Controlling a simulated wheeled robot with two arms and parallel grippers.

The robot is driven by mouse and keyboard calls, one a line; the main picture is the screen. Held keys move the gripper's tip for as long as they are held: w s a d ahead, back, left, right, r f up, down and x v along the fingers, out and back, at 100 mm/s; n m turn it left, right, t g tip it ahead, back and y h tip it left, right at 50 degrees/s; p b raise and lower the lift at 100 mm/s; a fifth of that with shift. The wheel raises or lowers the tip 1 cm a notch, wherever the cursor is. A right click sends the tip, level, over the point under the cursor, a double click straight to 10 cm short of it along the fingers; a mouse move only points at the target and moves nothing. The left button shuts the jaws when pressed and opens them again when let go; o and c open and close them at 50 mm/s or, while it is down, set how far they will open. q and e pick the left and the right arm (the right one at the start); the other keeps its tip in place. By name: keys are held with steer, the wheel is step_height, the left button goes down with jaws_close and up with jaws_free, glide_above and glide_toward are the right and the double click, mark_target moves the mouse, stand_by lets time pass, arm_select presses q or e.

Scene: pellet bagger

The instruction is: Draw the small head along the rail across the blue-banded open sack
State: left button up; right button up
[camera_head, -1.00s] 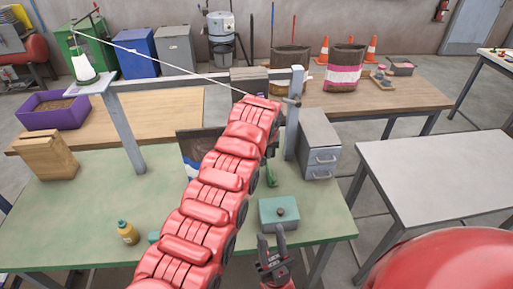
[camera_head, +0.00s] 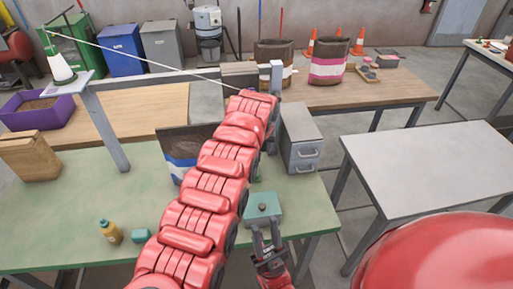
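The grey rail (camera_head: 150,80) runs across above the table between two posts. The small head cannot be made out; my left arm covers the rail's right part. The end of my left arm reaches the right post, and its gripper is hidden behind the arm. My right gripper (camera_head: 268,236) is low in the view, fingers apart and empty, just in front of a teal box with a knob (camera_head: 263,208).
A mustard-coloured bottle (camera_head: 111,232) and a small teal block (camera_head: 141,236) lie at the front left of the green table (camera_head: 75,215). A paper bag (camera_head: 30,158) stands at its left end. A grey drawer unit (camera_head: 301,140) stands right of the post. A grey table (camera_head: 430,170) is clear.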

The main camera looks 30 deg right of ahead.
arm_select(q)
steer(key=shift+o, duration=0.2)
steer(key=shift+s+d, duration=0.1)
steer(key=shift+d, duration=0.15)
steer(key=shift+a, duration=0.1)
steer(key=shift+a, duration=0.15)
steer(key=b+v, duration=0.7)
steer(key=v, duration=1)
steer(key=shift+r, duration=0.2)
